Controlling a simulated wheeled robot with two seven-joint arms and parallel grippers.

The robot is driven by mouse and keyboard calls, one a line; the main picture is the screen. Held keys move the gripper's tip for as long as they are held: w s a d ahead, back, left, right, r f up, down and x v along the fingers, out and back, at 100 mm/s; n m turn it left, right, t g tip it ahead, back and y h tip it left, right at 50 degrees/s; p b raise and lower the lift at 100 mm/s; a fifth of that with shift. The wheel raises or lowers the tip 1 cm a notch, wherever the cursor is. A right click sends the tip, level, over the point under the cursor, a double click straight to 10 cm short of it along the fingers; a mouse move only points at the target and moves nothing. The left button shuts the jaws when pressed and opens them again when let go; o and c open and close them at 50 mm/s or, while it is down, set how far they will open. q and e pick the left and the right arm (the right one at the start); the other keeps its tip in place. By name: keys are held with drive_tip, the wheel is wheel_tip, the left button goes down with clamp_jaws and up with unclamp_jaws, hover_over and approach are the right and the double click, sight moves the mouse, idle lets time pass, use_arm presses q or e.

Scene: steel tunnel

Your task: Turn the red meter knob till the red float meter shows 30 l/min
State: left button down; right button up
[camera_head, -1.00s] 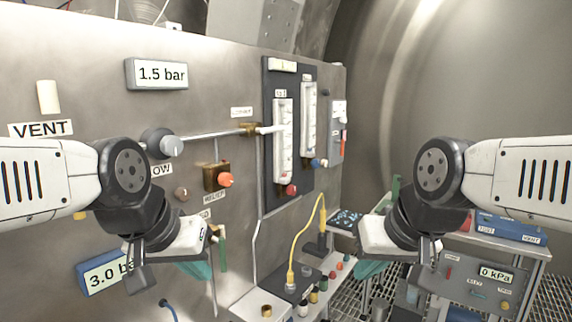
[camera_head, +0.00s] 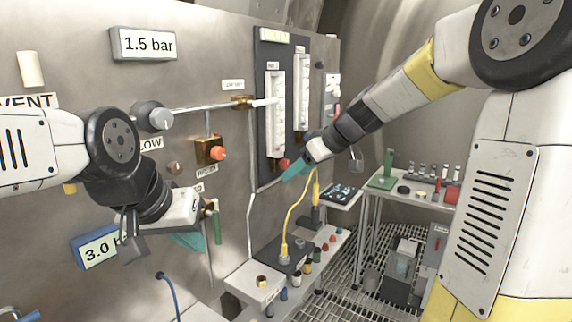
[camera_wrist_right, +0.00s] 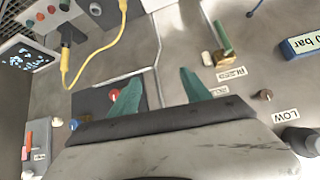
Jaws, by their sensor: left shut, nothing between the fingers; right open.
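The red meter knob (camera_head: 284,164) sits at the foot of the left float meter (camera_head: 274,115) on the dark wall panel. The meter's scale and float are too small to read. My right gripper (camera_head: 292,171) is open, with its teal fingers close to the knob in the head view. In the right wrist view, the red knob (camera_wrist_right: 115,95) shows beside the left finger of this gripper (camera_wrist_right: 158,90), not between the fingers. I cannot tell whether they touch. My left gripper (camera_head: 190,241) is shut and empty, low in front of the wall at the left.
A second float meter (camera_head: 301,92) stands to the right of the first. An orange knob (camera_head: 218,153) on a brass valve is left of the panel. A yellow cable (camera_head: 297,213) rises below the knob. A shelf with plugs (camera_head: 288,262) lies beneath.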

drive_tip(key=w+f+n+t+y, duration=0.1)
drive_tip(key=w+f+n+y, duration=0.1)
drive_tip(key=w, duration=0.7)
drive_tip(key=n+t+y, duration=0.1)
drive_tip(key=t+y, duration=0.1)
approach(287, 163)
drive_tip(key=w+a, duration=0.1)
drive_tip(key=shift+h, duration=0.3)
drive_tip(key=x, duration=0.8)
drive_tip(key=shift+f, duration=0.15)
clamp_jaws()
